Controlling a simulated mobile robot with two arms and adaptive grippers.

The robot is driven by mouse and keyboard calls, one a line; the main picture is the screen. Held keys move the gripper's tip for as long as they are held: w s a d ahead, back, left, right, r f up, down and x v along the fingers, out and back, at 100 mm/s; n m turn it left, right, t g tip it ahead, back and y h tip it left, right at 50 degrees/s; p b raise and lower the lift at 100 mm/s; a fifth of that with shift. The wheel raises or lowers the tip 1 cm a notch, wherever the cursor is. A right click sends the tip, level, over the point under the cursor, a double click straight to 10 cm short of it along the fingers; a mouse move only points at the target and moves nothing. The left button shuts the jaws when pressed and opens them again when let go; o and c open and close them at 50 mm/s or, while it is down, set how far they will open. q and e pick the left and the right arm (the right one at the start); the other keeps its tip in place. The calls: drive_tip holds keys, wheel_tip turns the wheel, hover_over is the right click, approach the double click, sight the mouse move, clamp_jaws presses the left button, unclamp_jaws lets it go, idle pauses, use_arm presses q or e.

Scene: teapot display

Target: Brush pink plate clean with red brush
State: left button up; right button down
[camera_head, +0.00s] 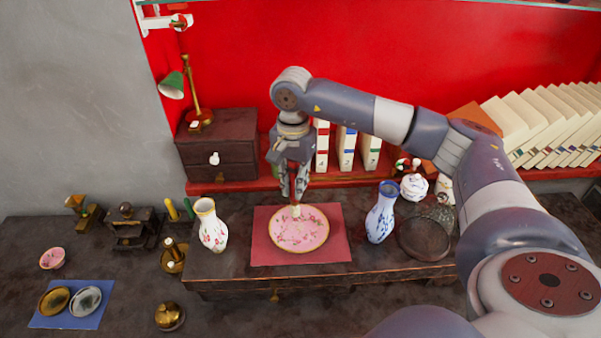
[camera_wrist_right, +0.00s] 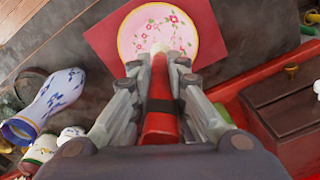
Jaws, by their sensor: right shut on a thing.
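The pink plate (camera_head: 302,232) with a gold rim and floral pattern lies on a red mat (camera_head: 335,248) on the dark table. It also shows at the top of the right wrist view (camera_wrist_right: 172,28). My right gripper (camera_head: 297,196) is above the plate's upper left part, pointing down. It is shut on the red brush (camera_wrist_right: 161,115), whose handle lies between the fingers in the right wrist view. The brush's pale tip (camera_head: 296,211) is over or at the plate's upper edge; I cannot tell if it touches. My left gripper is not in view.
A white floral vase (camera_head: 212,228) stands left of the mat. A blue and white vase (camera_head: 381,215) and a round dark dish (camera_head: 426,238) stand to the right. A dark drawer box (camera_head: 218,140) and books (camera_head: 346,148) are behind. A blue mat (camera_head: 72,321) lies at lower left.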

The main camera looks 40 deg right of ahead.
use_arm(q)
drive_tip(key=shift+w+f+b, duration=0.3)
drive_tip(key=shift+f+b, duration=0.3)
drive_tip(key=shift+b, duration=0.05)
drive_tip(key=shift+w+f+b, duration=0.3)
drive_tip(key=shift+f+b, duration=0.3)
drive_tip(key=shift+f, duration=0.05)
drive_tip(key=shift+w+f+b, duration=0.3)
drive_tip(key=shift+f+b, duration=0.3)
drive_tip(key=shift+b, duration=0.05)
use_arm(e)
wheel_tip(320, 180, down, 6)
drive_tip(key=w+d+m, duration=0.1)
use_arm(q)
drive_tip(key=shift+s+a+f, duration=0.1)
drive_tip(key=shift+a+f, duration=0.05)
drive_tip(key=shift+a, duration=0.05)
use_arm(e)
drive_tip(key=shift+f, duration=0.2)
use_arm(q)
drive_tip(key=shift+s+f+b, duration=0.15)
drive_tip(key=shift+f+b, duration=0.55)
drive_tip(key=shift+b, duration=0.15)
use_arm(e)
drive_tip(key=shift+f, duration=0.85)
drive_tip(key=shift+d, duration=0.1)
